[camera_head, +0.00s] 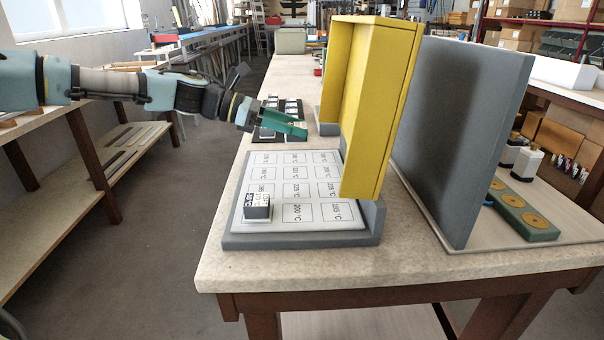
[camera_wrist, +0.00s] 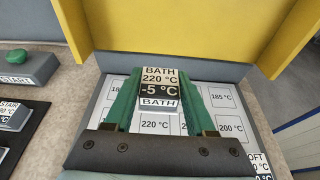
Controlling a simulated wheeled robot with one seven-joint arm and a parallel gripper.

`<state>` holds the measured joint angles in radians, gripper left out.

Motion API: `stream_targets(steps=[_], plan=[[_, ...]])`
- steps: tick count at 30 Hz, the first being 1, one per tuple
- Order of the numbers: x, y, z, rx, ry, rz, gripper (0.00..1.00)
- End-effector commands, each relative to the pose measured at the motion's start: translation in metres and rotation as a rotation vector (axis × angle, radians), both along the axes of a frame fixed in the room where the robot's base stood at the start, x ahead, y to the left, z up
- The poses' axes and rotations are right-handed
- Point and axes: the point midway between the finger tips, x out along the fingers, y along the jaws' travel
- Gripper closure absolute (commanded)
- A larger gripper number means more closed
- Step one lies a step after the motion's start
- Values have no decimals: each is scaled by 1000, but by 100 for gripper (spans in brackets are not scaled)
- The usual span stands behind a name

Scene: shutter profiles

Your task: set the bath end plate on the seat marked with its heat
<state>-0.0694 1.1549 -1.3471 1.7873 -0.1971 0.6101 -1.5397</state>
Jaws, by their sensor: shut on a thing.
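My gripper (camera_head: 291,128) is shut on the bath end plate, over the far end of the seat board. In the wrist view the bath end plate (camera_wrist: 158,88) is between the green fingertips (camera_wrist: 158,106), marked BATH, 220 °C and, on a black band, -5 °C. The seat board (camera_head: 232,242) is grey with a white face of printed temperature squares; 200 °C and 185 °C read clearly in its near row. In the wrist view a seat marked 220 °C (camera_wrist: 155,124) shows just below the plate, with 185 °C and 200 °C to the right. The plate hides some seats.
A block (camera_head: 257,206) with a black-and-white label stands on the board's near left part. A yellow panel (camera_head: 375,110) leans up along the board's right side, with a grey upright panel (camera_head: 460,130) beyond. A black rack (camera_head: 268,133) of small plates lies behind the board.

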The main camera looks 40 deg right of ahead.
Motion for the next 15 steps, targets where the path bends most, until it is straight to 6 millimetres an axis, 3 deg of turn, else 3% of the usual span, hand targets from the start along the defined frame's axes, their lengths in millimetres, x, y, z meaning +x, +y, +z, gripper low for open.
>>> stream_targets(steps=[6,15], plan=[[-1,0,-35,0,5,-1,98],[-1,0,-71,0,5,-1,98]])
